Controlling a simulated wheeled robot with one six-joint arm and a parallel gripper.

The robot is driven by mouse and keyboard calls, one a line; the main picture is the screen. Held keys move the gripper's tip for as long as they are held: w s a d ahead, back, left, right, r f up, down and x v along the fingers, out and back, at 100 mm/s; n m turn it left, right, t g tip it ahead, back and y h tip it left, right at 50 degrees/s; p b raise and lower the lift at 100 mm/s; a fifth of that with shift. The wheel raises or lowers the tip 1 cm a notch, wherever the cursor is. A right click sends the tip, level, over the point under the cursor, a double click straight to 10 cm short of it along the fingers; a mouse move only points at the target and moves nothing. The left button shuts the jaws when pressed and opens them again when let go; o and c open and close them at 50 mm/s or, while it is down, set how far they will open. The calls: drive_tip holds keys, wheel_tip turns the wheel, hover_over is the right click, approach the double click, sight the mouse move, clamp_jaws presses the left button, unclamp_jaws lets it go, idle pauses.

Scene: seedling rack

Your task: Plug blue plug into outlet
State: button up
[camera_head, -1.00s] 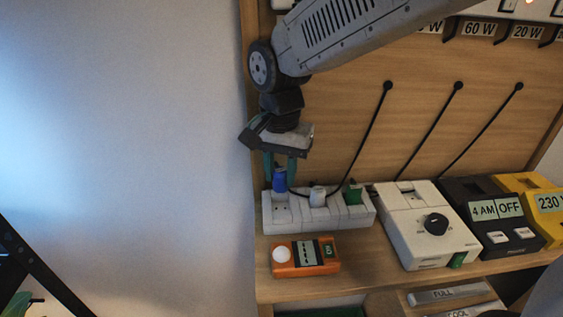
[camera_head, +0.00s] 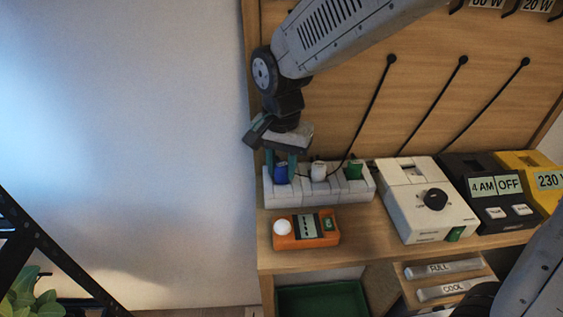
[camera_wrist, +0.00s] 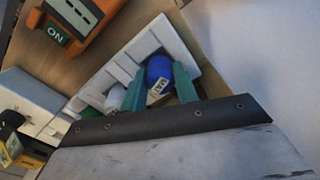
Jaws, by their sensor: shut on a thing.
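The blue plug (camera_head: 281,172) is at the left end of the white outlet strip (camera_head: 330,195) on the wooden shelf. It also shows in the wrist view (camera_wrist: 159,72) with a label reading MAT, over the white strip (camera_wrist: 147,42). My gripper (camera_head: 281,168) points down with its teal fingers on either side of the blue plug, shut on it. The plug's lower end is hidden, so I cannot tell if it is fully seated. A white plug (camera_head: 319,171) and a green plug (camera_head: 354,170) stand in the strip to the right.
An orange meter (camera_head: 305,229) lies in front of the strip. A cream box with a black knob (camera_head: 425,205), a black timer box (camera_head: 494,200) and a yellow box (camera_head: 540,178) stand to the right. Black cords run up the back board. The wall at left is clear.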

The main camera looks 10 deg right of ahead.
drive_tip(key=o, duration=1.1)
drive_tip(key=shift+c, duration=0.2)
drive_tip(key=shift+r, duration=0.1)
wheel_tip(320, 180, up, 8)
drive_tip(key=shift+f, duration=0.15)
